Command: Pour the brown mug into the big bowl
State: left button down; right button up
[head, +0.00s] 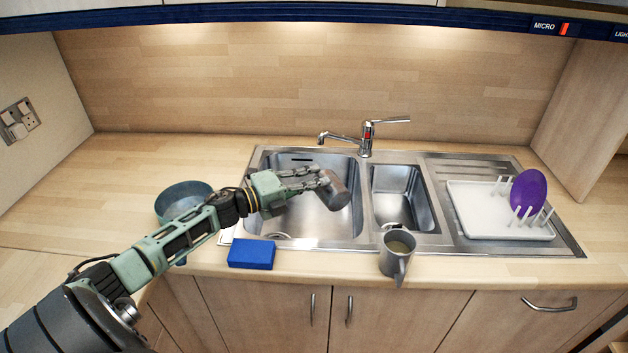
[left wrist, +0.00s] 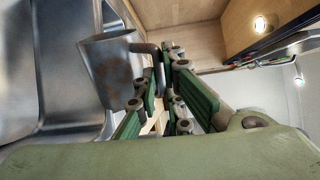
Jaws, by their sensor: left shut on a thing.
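The brown mug (head: 334,191) is over the left basin of the sink, and looks tilted in the head view. It also shows in the left wrist view (left wrist: 110,70), with its handle between the fingers. My left gripper (head: 318,180) is shut on this mug by the handle. I cannot see into the mug. The big bowl (head: 176,190), dark grey-green, stands on the worktop left of the sink. My left arm passes in front of it and hides part of it. The mug is apart from the bowl, well to its right. My right gripper is not in view.
A grey mug (head: 396,262) with pale contents stands at the front edge below the small basin. A blue block (head: 251,254) lies at the front. A tap (head: 366,138) rises behind the sink (head: 300,242). A white rack (head: 480,222) holds a purple plate (head: 528,190). The back-left worktop is clear.

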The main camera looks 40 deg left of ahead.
pick_arm(q)
jog(key=shift+w+a, duration=0.15)
jog(key=shift+a, duration=0.05)
dwell(0.5)
jog(key=shift+w+a+n, duration=0.15)
jog(key=shift+a+n, duration=0.2)
jog(key=shift+n, duration=0.25)
jog(key=shift+w+a+r+n, duration=0.15)
jog(key=shift+a+n, duration=0.05)
jog(key=shift+n, duration=0.1)
dwell(0.7)
jog(key=shift+w+a+r+n+b, duration=0.1)
jog(key=shift+w+a+n+b, duration=0.05)
jog(key=shift+a+n+b, duration=0.2)
jog(key=shift+w+a+n, duration=0.1)
jog(key=shift+a+n, duration=0.15)
jog(key=shift+n, duration=0.1)
dwell(0.9)
jog(key=shift+w+a+r+n+t, duration=0.1)
jog(key=shift+w+a+n+t, duration=0.1)
jog(key=shift+a+n+t, duration=0.25)
jog(key=shift+n, duration=0.25)
dwell(0.9)
jog(key=shift+w+a+n+b, duration=0.3)
jog(key=shift+a+n+b, duration=0.05)
jog(key=shift+a+n, duration=0.15)
